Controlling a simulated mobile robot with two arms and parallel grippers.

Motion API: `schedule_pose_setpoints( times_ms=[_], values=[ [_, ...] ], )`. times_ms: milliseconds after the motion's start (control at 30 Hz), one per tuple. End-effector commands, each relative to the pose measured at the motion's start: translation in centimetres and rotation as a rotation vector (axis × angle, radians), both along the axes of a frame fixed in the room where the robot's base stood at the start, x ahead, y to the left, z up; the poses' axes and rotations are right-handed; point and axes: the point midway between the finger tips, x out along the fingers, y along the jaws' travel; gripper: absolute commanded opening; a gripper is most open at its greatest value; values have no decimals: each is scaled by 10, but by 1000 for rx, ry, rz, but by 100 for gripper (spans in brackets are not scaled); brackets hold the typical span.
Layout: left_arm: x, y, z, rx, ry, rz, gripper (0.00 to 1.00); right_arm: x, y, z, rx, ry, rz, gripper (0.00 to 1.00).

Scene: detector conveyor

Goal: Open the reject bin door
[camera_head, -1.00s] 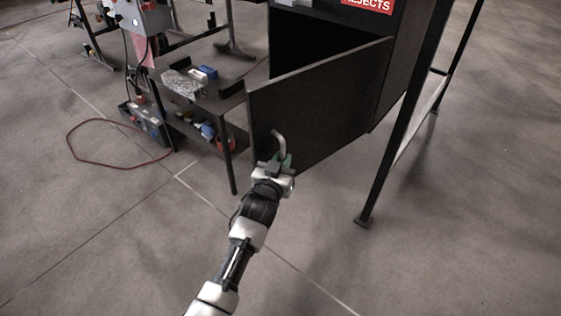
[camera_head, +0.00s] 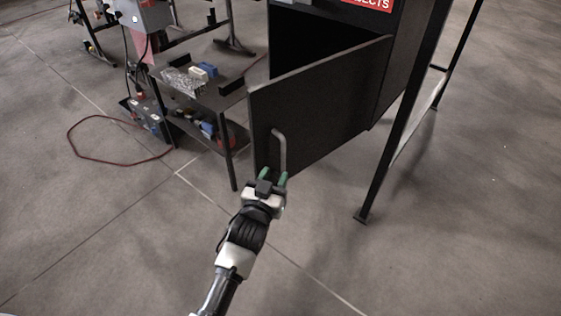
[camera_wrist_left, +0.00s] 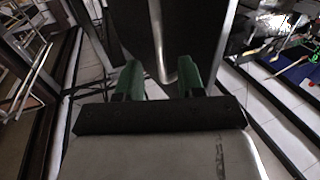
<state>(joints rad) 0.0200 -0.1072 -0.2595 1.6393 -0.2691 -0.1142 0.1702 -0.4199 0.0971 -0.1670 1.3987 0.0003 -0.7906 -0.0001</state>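The black reject bin door (camera_head: 320,110) stands swung well out from the bin (camera_head: 405,60), whose dark inside shows behind the door's top edge. A pale metal bar handle (camera_head: 282,147) sits upright near the door's free edge. My left gripper (camera_head: 273,176) is open, its two green fingertips apart just below the handle in the head view. In the left wrist view, the handle (camera_wrist_left: 158,45) shows beyond the gap between the green fingers (camera_wrist_left: 160,82), and nothing is clasped. My right gripper is not in view.
A dark shelf table (camera_head: 205,105) with blue and white items stands left of the door. A black frame leg (camera_head: 385,150) stands right. The front floor is clear.

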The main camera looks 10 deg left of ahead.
Motion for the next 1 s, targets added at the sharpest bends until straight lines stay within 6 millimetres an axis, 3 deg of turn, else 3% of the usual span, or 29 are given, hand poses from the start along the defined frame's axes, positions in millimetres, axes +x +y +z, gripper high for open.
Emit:
schedule_pose_setpoints(
  times_ms=[200,567,667,767,833,1000],
  values=[
    [-31,7,0,1,0,-2,39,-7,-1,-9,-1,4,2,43],
    [-38,8,0,1,-2,-2,39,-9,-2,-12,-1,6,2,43],
    [-39,9,-5,5,13,0,25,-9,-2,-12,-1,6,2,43],
    [-47,16,-39,30,109,7,9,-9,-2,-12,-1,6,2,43],
    [-58,24,-75,56,215,15,0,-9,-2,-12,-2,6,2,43],
    [-100,46,-162,122,484,29,0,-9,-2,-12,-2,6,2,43]
  ],
)
